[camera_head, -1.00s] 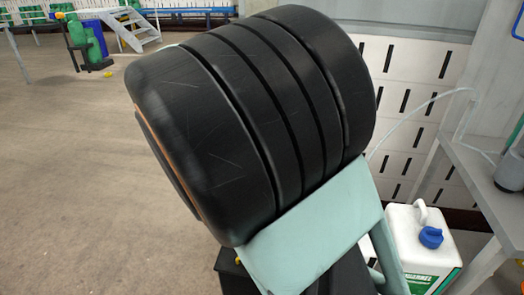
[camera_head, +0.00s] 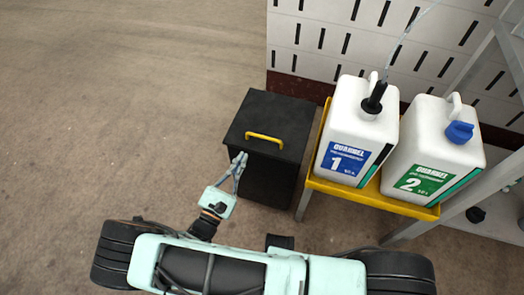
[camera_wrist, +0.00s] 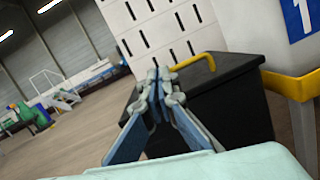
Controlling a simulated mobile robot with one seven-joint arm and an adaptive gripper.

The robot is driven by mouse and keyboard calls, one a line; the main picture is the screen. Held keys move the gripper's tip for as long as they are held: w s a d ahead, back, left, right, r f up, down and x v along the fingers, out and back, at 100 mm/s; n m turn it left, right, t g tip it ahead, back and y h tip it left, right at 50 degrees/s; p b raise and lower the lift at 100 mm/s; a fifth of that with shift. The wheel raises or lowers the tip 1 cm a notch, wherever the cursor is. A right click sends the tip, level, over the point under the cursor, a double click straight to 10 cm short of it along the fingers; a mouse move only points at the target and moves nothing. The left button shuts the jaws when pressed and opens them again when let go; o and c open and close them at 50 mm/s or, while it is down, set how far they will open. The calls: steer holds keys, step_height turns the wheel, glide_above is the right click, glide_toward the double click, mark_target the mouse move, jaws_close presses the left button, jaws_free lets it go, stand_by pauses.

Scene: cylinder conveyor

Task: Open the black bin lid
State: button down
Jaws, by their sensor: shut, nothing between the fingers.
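The black bin (camera_head: 268,178) stands on the floor with its black lid (camera_head: 268,112) closed. A yellow handle (camera_head: 264,138) sits on top of the lid, near the front edge. My gripper (camera_head: 241,157) is shut and empty, with its fingertips close to the lid's front left edge, left of and below the handle in the head view. In the wrist view, my gripper's fingertips (camera_wrist: 160,76) meet in front of the bin (camera_wrist: 225,105), and the yellow handle (camera_wrist: 196,63) shows just to their right. Whether the fingertips touch the lid cannot be told.
A yellow stand (camera_head: 372,193) right of the bin holds two white canisters, one with a blue label 1 (camera_head: 348,160) and one with a green label 2 (camera_head: 425,179). A slotted white wall (camera_head: 330,40) is behind. The floor to the left is clear.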

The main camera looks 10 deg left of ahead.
mark_target(256, 150)
step_height(256, 150, down, 5)
steer(key=s+d+n+y, duration=0.2)
steer(key=n+y, duration=0.1)
steer(key=shift+n+t, duration=0.3)
steer(key=shift+t, duration=0.1)
steer(key=b+x, duration=0.1)
steer(key=x, duration=0.9)
steer(key=shift+d+b, duration=0.1)
steer(key=shift+b, duration=0.3)
steer(key=shift+r+p, duration=0.6)
steer(key=shift+p, duration=0.15)
steer(key=shift+w+r+g, duration=0.1)
steer(key=shift+r+g, duration=0.05)
steer(key=shift+g, duration=0.15)
steer(key=shift+r+p, duration=0.1)
steer(key=shift+p, duration=0.25)
